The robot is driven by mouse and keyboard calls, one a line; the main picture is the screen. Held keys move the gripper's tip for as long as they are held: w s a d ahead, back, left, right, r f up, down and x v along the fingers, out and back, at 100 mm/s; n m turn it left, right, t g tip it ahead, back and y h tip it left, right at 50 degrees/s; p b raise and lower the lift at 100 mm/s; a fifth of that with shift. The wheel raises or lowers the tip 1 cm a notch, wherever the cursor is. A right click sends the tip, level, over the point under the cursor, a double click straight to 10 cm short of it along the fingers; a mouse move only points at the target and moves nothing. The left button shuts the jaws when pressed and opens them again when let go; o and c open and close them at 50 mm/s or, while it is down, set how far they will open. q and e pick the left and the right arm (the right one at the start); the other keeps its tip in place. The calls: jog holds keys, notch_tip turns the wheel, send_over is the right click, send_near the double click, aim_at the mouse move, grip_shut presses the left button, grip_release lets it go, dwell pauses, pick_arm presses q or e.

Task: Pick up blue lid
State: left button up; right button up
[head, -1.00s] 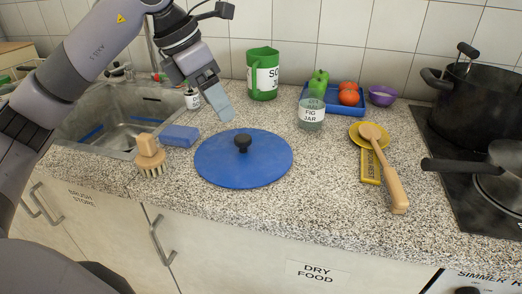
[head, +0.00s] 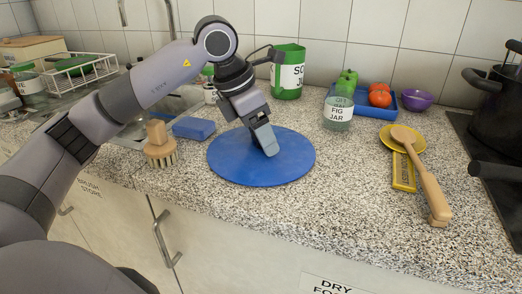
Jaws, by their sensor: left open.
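The blue lid (head: 285,172) is a flat round disc lying on the speckled counter in the middle of the head view. Its dark centre knob is hidden behind my left gripper. My left gripper (head: 268,153) is open, with its fingers pointing down over the middle of the lid, at the place of the knob. I cannot tell whether the fingers are around the knob or just above it. My right gripper is not in view.
A wooden brush (head: 160,146) and a blue sponge (head: 194,128) lie left of the lid. A green jug (head: 288,75) stands behind it. A glass jar (head: 338,115), a blue tray (head: 378,112) and a wooden spoon (head: 425,180) are to the right. The counter in front is clear.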

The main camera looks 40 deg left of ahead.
pick_arm(q)
jog(key=c, duration=1.2)
jog(key=shift+c, duration=0.2)
